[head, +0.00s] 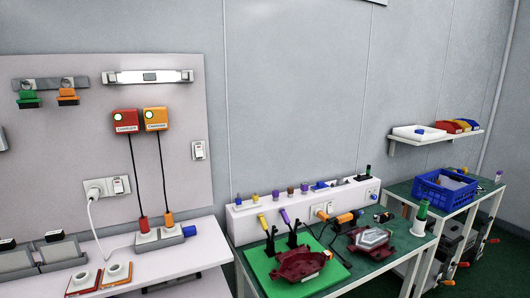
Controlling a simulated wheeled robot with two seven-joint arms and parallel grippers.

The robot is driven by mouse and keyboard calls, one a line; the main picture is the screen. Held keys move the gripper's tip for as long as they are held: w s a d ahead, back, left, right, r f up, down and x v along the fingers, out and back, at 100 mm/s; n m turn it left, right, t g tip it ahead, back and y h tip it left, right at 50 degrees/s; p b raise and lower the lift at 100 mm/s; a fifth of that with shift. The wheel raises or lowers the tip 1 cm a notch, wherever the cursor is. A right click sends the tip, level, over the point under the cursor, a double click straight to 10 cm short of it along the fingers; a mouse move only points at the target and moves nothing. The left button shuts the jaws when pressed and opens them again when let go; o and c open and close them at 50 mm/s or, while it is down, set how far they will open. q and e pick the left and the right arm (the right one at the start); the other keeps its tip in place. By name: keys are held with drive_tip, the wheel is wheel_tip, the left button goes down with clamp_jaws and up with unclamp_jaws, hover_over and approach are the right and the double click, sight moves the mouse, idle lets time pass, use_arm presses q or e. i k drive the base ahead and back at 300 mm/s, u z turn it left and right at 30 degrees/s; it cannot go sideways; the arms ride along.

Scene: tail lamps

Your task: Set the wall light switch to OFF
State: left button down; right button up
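A small white wall switch (199,150), which looks like the light switch, is mounted near the right edge of the pale wall panel (185,100). It has a rocker in an upright plate, but it is too small to tell which way the rocker is set. A second white switch (121,185) sits lower left on the panel, beside a socket (98,188) with a plug and white cable. Neither of my grippers is in view.
Red (125,121) and orange (156,119) charger boxes hang left of the switch, with cables down to the white bench (190,258). A green-topped table (395,245) with tools and red lamp parts stands right. The wall around the switch is clear.

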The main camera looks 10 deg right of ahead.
sight(199, 151)
drive_tip(key=z, duration=0.55)
drive_tip(key=i, duration=1)
drive_tip(key=u, duration=0.1)
